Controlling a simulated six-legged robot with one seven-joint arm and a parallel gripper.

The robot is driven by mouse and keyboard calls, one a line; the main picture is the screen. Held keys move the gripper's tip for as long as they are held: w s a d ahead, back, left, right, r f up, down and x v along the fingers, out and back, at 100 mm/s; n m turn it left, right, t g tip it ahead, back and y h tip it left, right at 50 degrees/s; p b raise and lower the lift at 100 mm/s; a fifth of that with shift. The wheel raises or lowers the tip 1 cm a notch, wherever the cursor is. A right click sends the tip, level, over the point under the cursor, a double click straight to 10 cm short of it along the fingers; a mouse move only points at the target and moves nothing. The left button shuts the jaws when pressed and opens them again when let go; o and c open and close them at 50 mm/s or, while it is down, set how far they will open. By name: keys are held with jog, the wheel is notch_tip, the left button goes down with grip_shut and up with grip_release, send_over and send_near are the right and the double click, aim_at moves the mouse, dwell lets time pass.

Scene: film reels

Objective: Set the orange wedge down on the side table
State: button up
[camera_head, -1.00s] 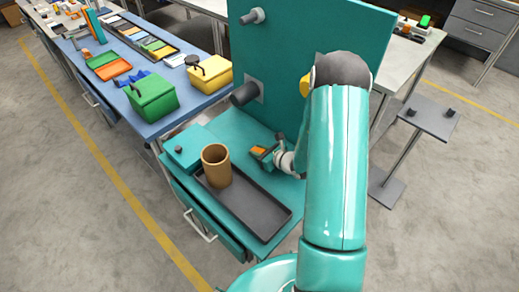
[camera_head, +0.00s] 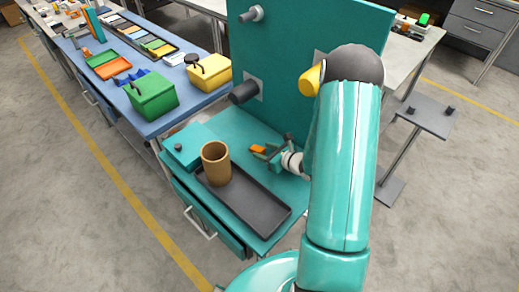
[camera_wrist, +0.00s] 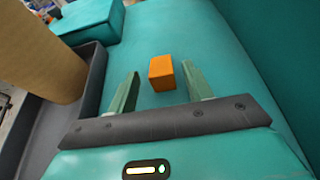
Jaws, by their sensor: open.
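The orange wedge (camera_head: 258,149) rests on the teal bench top (camera_head: 232,122), near the upright teal panel. In the wrist view the wedge (camera_wrist: 162,74) shows as a small orange block between the tips of the two fingers, with a gap on each side. My gripper (camera_wrist: 158,75) is open and holds nothing. In the head view my gripper (camera_head: 268,153) is just right of the wedge, low over the bench. A small grey side table (camera_head: 428,116) on a post stands at the right, with two dark knobs on top and clear space between them.
A dark tray (camera_head: 262,212) with a brown cylinder (camera_head: 215,164) lies in front of the wedge. A teal box (camera_head: 193,146) is at the left of the bench. The upright teal panel (camera_head: 290,75) stands behind, with dark knobs sticking out.

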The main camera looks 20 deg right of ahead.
jog(key=v, duration=0.7)
jog(key=shift+s+d+r, duration=0.15)
jog(key=shift+s, duration=0.15)
jog(key=shift+s+r, duration=0.15)
jog(key=shift+r, duration=0.05)
jog(key=s+a+r+n+g+y, duration=0.2)
jog(key=s+a+r+n+g, duration=0.15)
jog(key=a+r+n, duration=0.5)
jog(key=s+a+r+n+g+y, duration=0.25)
jog(key=a+r+n+g, duration=0.25)
jog(key=a+r+n, duration=0.35)
jog(key=s+r+n+t+h, duration=0.1)
jog(key=s+r+n+h, duration=0.8)
jog(key=n, duration=0.5)
notch_tip(320, 180, up, 3)
jog(key=shift+s+d+r+n, duration=0.1)
jog(key=shift+s+d+n, duration=0.3)
jog(key=shift+s, duration=0.55)
jog(key=shift+t+h, duration=0.25)
